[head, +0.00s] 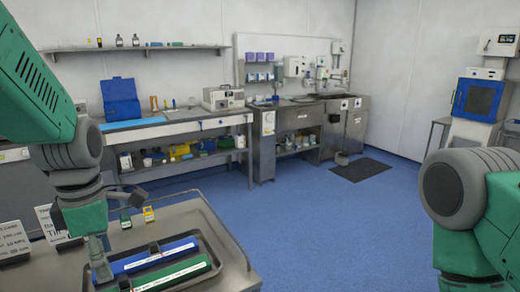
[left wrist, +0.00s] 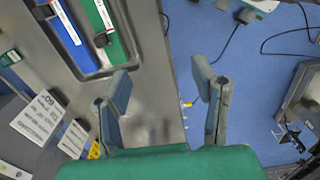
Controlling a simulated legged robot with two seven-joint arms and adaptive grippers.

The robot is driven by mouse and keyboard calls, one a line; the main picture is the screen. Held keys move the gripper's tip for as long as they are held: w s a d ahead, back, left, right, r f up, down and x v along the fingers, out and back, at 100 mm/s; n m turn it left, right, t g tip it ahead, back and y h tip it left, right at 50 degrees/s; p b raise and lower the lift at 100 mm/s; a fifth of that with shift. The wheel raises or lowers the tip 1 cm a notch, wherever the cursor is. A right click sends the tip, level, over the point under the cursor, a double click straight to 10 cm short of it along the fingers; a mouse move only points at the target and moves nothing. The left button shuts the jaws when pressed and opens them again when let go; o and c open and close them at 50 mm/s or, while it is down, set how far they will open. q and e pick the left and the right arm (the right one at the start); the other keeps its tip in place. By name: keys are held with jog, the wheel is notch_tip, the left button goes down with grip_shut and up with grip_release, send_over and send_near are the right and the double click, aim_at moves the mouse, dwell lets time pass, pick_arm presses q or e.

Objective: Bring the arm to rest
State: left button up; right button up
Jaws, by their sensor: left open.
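My left arm comes in from the left in the head view, and its gripper (head: 118,234) hangs over the near-left metal table (head: 222,240). In the left wrist view the two fingers of this gripper (left wrist: 162,92) stand wide apart with nothing between them. The table edge and the blue floor show beyond the gap. My right arm shows only as a grey joint and green link at the right edge of the head view; its gripper is out of frame.
Blue floor (head: 310,225) is clear to the right.

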pick_arm(q)
jog(key=s+a+f+m, duration=0.1)
jog(key=s+f+m, duration=0.25)
jog(key=f, duration=0.45)
jog(key=s+a+f+m, duration=0.1)
jog(key=s+f+m, duration=0.2)
jog(key=f+m, duration=0.35)
jog(key=s+a+f+m, duration=0.1)
jog(key=s+f+m, duration=0.25)
jog(key=f, duration=0.65)
jog(key=s+f+m, duration=0.4)
jog(key=s+m, duration=0.1)
jog(key=s, duration=0.3)
jog(key=s+f+m, duration=0.5)
jog(key=s, duration=0.2)
notch_tip(320, 180, down, 9)
jog(key=w+d+m+b, duration=0.1)
jog(key=w+d+b, duration=0.1)
jog(key=b, duration=0.8)
jog(key=shift+w+t, duration=0.3)
jog(key=shift+w, duration=0.1)
pick_arm(e)
notch_tip(320, 180, down, 10)
jog(key=shift+w+f, duration=0.15)
jog(key=shift+w, duration=0.15)
